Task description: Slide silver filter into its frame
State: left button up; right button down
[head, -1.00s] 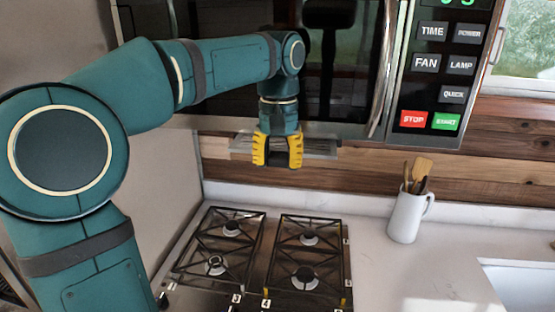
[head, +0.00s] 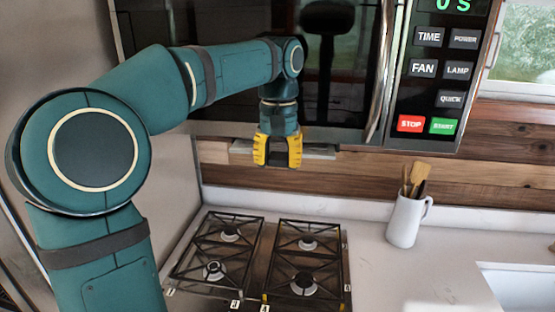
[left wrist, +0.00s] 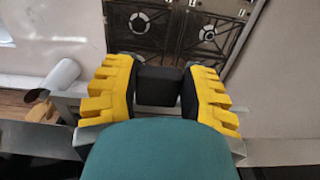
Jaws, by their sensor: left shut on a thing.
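The silver filter (head: 320,152) is a flat, thin grey plate just under the front bottom edge of the microwave (head: 240,131). My left gripper (head: 278,163), with yellow fingers, is in front of the plate's middle and shut on it; the plate's ends show on both sides. In the left wrist view the yellow fingers (left wrist: 158,95) stand apart, and grey edges of the filter (left wrist: 237,146) show beside them. The frame on the microwave's underside is hidden, so I cannot tell how far the filter is in it. My right gripper is not in view.
A gas stove (head: 262,258) with black grates lies below. A white jug (head: 404,222) with wooden utensils stands on the counter (head: 385,270) to its right, near a sink (head: 520,290). The space between gripper and stove is clear.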

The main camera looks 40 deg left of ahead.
pick_arm(q)
jog(key=shift+w+a, duration=0.35)
jog(key=shift+w, duration=0.25)
jog(key=shift+s+d, duration=0.1)
jog(key=shift+s, duration=0.1)
jog(key=s+d+b, duration=0.4)
jog(key=s+d, duration=0.3)
jog(key=s, duration=0.4)
jog(key=shift+s, duration=0.2)
dwell(2.6)
dwell(1.9)
jog(key=shift+w+a+p, duration=0.35)
jog(key=shift+w+p, duration=0.05)
jog(key=shift+w, duration=0.2)
jog(key=shift+w+a+p, duration=0.35)
jog(key=shift+w+p, duration=0.05)
jog(key=shift+w, duration=0.15)
